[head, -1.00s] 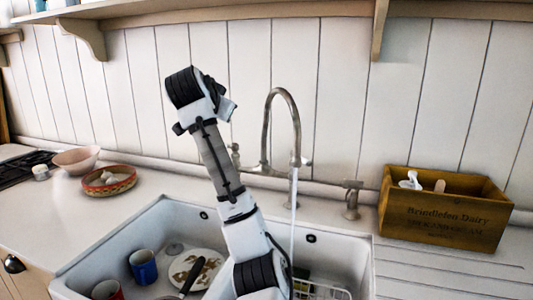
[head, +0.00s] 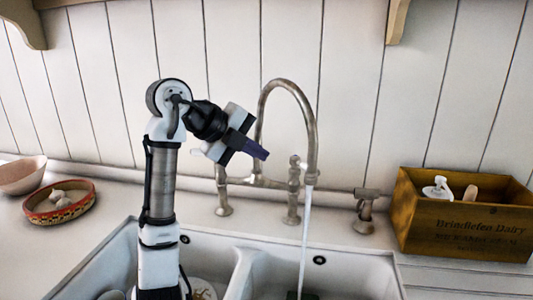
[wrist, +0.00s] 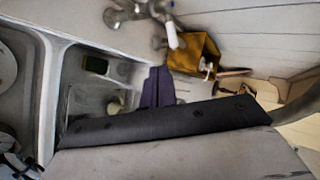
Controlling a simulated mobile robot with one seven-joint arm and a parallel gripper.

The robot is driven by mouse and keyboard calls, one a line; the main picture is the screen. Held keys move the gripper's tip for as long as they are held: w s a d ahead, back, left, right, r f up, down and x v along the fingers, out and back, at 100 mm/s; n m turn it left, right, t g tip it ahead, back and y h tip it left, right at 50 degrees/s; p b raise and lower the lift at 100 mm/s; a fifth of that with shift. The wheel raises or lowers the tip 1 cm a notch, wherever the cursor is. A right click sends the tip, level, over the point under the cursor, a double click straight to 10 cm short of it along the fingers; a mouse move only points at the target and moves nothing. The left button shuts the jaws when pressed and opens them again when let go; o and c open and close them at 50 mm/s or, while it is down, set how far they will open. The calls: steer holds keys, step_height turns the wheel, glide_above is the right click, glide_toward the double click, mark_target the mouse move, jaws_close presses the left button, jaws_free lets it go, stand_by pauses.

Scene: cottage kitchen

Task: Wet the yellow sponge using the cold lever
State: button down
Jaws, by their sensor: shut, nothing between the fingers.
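The tap (head: 312,150) stands behind the sink, and a stream of water (head: 305,240) falls from its spout into the right basin. A metal handle (head: 365,207) stands on the tap's right side; I cannot tell which handle is the cold lever. My gripper (head: 258,152) is shut and empty in front of the tap's arch, left of the spout. Its purple fingers (wrist: 158,88) show together in the wrist view. A small dark-edged, yellowish-green block (wrist: 95,65) lies in the basin in the wrist view, possibly the sponge; its identity is unclear.
A wooden crate (head: 462,222) with a white pump bottle (head: 438,188) stands right of the tap. A red patterned dish (head: 45,212) and a pink bowl (head: 20,175) sit at the left. The sink divider (head: 240,275) separates two basins.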

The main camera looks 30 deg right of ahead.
steer(key=p, duration=0.2)
glide_toward(304, 166)
step_height(304, 166, down, 4)
steer(key=s, duration=0.2)
steer(key=shift+w+d+f+p, duration=0.1)
steer(key=shift+d+p, duration=0.15)
steer(key=shift+d, duration=0.6)
steer(key=shift+w+d+f+p, duration=0.15)
steer(key=shift+d+p, duration=0.15)
steer(key=shift+d, duration=0.5)
steer(key=shift+w+d+f+p, duration=0.1)
steer(key=shift+d+p, duration=0.15)
steer(key=shift+d, duration=0.6)
steer(key=shift+s+d, duration=0.15)
steer(key=shift+d, duration=0.1)
